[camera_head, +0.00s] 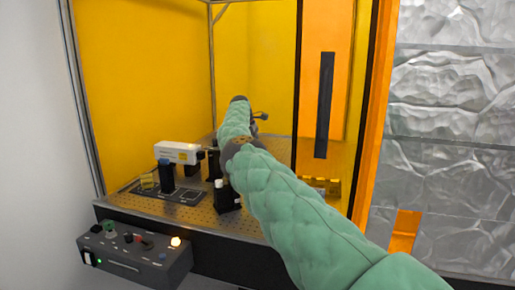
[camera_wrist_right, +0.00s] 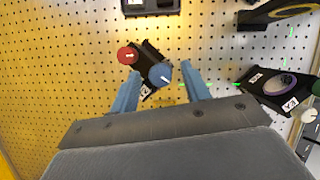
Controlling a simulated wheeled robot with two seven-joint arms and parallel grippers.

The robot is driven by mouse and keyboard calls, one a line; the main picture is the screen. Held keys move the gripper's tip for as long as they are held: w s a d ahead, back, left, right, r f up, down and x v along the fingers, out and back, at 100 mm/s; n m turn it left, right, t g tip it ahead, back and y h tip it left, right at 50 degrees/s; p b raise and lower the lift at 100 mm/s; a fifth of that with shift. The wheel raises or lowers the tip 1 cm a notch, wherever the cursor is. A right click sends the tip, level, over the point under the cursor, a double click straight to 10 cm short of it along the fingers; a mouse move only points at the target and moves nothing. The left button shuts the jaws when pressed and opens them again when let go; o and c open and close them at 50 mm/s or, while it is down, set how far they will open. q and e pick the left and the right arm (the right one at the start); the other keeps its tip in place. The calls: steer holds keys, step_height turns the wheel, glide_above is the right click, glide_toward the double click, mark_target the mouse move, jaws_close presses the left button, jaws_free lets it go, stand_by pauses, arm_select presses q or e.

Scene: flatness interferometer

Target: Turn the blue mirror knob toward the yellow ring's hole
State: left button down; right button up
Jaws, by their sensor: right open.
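The blue mirror knob (camera_wrist_right: 160,74), with a white line on its face, sits on a small black mount (camera_wrist_right: 147,57) in the right wrist view. A red knob (camera_wrist_right: 127,56) with a white mark is on the same mount, up and left. My right gripper (camera_wrist_right: 161,80) is open, its two fingers on either side of the blue knob, with a visible gap at each side. In the head view my right arm reaches into the enclosure; its gripper end is small and mostly hidden there. I cannot identify the yellow ring or its hole with certainty. My left gripper is not seen.
A dark mount with yellowish edging (camera_wrist_right: 284,11) is at top right. The perforated plate (camera_wrist_right: 60,60) is bare at left. An orange door frame (camera_head: 375,120) stands right of my arm.

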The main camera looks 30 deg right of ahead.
steer(key=shift+w+a+r, duration=0.15)
steer(key=shift+w+r, duration=0.05)
steer(key=shift+r, duration=0.35)
arm_select(q)
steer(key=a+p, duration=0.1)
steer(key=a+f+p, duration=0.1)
steer(key=p, duration=0.1)
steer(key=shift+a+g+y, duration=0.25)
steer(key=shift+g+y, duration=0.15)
arm_select(e)
steer(key=v, duration=0.6)
steer(key=shift+r, duration=0.25)
steer(key=shift+w+a, duration=0.1)
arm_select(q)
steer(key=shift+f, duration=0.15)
